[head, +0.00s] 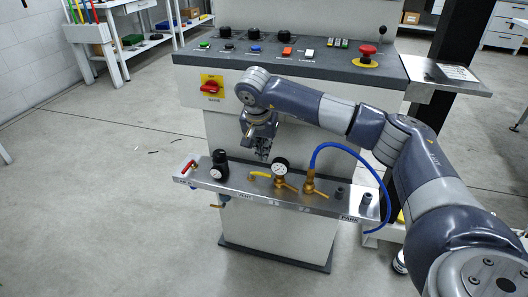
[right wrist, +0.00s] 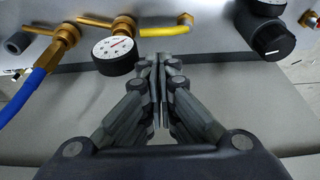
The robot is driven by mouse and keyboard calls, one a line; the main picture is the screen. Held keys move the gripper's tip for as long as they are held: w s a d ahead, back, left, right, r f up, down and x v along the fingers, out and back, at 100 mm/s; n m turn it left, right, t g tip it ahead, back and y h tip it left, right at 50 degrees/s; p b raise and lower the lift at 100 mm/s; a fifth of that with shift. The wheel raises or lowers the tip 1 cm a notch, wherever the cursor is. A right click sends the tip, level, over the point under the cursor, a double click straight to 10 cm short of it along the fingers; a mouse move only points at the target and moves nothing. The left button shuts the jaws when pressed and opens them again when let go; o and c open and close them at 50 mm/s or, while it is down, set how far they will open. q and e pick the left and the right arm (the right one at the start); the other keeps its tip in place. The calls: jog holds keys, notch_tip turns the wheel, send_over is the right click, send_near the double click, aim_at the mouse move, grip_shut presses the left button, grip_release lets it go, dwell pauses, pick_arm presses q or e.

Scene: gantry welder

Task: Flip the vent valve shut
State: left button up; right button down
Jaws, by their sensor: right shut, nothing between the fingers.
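A yellow lever (head: 260,174), which looks like the vent valve's handle, sits on the front metal shelf just left of a round pressure gauge (head: 281,167). My right gripper (head: 263,156) points down just above and behind the lever. In the right wrist view its closed fingertips (right wrist: 161,60) are empty, near the lever and apart from it in the picture. My left gripper is out of view.
A black regulator knob (head: 219,163) and a red lever (head: 188,167) stand left on the shelf (head: 325,206). A brass fitting (head: 309,183) with a blue hose (head: 352,150) is on the right. The button console (head: 290,58) rises behind.

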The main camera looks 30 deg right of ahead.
aim_at(261, 175)
jog(key=b+x, duration=0.1)
jog(key=x, duration=0.5)
jog(key=shift+f, duration=0.15)
jog(key=shift+w+d+f, duration=0.15)
jog(key=shift+f, duration=0.4)
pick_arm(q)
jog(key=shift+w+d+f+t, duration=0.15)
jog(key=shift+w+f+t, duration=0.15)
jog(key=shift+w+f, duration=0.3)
